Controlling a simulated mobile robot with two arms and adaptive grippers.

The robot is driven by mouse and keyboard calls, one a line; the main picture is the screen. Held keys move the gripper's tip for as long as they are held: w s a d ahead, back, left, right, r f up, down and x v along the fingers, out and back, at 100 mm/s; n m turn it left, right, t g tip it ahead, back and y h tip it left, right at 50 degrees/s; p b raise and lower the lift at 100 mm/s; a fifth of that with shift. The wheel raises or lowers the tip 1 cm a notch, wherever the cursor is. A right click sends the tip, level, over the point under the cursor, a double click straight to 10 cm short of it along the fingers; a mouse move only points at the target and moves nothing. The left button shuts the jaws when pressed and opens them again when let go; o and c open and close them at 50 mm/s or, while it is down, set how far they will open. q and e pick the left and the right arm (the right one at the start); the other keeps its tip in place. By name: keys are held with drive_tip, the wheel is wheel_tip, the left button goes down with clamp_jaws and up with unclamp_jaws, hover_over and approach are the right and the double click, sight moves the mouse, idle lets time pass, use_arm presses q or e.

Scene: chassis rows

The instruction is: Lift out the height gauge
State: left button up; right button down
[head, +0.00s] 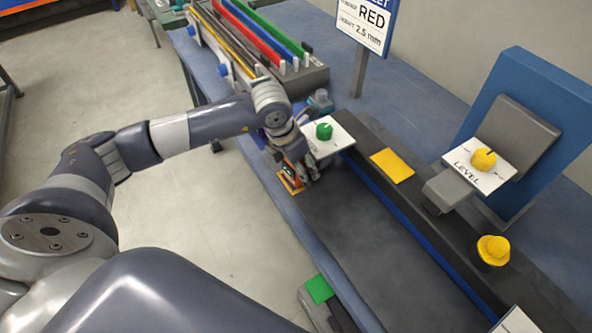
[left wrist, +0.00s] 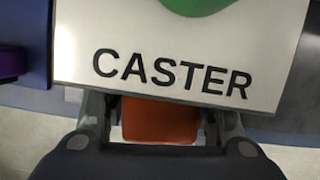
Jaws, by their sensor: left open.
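My left gripper (head: 303,176) is open and points down near the front end of the dark rail. In the left wrist view, an orange block (left wrist: 160,120) shows between its two fingers, partly hidden by a white plate reading CASTER (left wrist: 175,45). I cannot tell whether the fingers touch the block. In the head view, some orange (head: 291,170) and a yellow patch (head: 290,186) show beside the fingers. No label marks the height gauge; the orange block may be it. My right gripper is not in view.
The CASTER plate carries a green knob (head: 324,131) close to my left gripper. A rack with red, green and blue bars (head: 262,28) stands behind. A sign (head: 366,18) reads RED and 2.5 mm. A LEVEL plate (head: 470,176) with a yellow knob is at right. The dark surface (head: 375,240) is clear.

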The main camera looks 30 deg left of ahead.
use_arm(q)
drive_tip(key=shift+r, duration=0.1)
drive_tip(key=c, duration=1)
drive_tip(key=shift+o, duration=0.2)
drive_tip(key=shift+s+a, duration=0.1)
